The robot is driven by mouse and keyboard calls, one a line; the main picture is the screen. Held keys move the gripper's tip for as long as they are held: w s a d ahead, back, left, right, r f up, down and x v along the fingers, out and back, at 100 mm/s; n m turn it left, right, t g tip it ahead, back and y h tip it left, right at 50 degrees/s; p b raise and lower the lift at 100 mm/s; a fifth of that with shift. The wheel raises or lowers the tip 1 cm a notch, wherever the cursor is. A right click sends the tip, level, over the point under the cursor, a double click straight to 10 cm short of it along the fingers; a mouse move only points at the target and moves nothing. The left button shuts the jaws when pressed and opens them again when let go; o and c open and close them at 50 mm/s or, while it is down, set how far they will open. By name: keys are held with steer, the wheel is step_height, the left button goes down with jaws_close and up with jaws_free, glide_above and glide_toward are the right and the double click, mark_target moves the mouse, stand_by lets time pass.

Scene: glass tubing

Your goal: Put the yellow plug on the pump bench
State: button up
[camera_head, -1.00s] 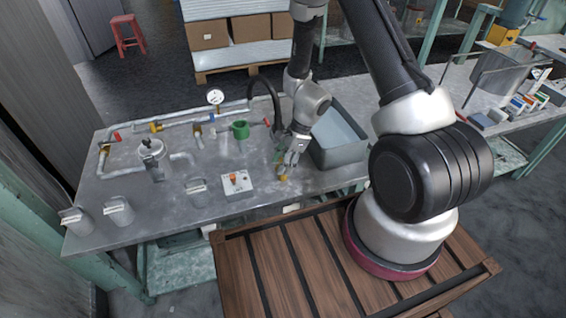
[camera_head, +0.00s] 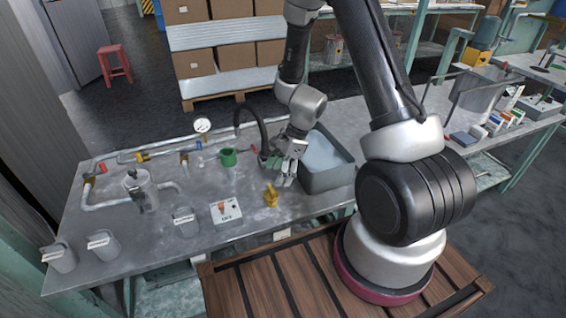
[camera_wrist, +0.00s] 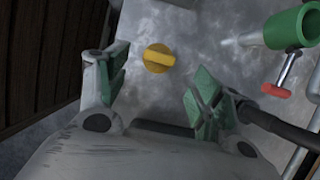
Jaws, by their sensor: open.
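The yellow plug (camera_head: 271,195) rests on the grey metal bench (camera_head: 245,190), near its front edge and right of the switch box. In the wrist view the plug (camera_wrist: 158,58) shows from above as a round yellow piece with a raised grip, on bare grey metal. My gripper (camera_head: 283,178) is open and empty, just behind and above the plug, close to the grey tub. In the wrist view my gripper's green-padded fingers (camera_wrist: 154,88) are spread wide, with the plug beyond them and touching neither.
A grey tub (camera_head: 325,183) stands right of my gripper. A green fitting (camera_head: 228,157) and a black curved hose lie behind. A white switch box (camera_head: 226,212) is left of the plug. Pipework, a gauge (camera_head: 202,126) and metal pots (camera_head: 103,245) occupy the left side.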

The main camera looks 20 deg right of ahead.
steer(key=s+d+r+n, duration=0.2)
steer(key=r+n, duration=0.1)
steer(key=r, duration=0.4)
steer(key=s+d+r+n+t+h, duration=0.1)
steer(key=r+n, duration=0.1)
steer(key=r, duration=0.6)
steer(key=s+d+r+n, duration=0.2)
steer(key=r+n, duration=0.1)
steer(key=r, duration=0.4)
steer(key=s+d+r+n+t+h, duration=0.1)
steer(key=s+d+r+n, duration=0.2)
steer(key=s+r+n, duration=0.2)
steer(key=s+d+r+n+t+h, duration=0.2)
steer(key=s+d+r+n, duration=0.2)
steer(key=s+r, duration=0.4)
steer(key=shift+s+d+r+n+h, duration=0.25)
steer(key=shift+s+n, duration=0.25)
steer(key=shift+s, duration=0.6)
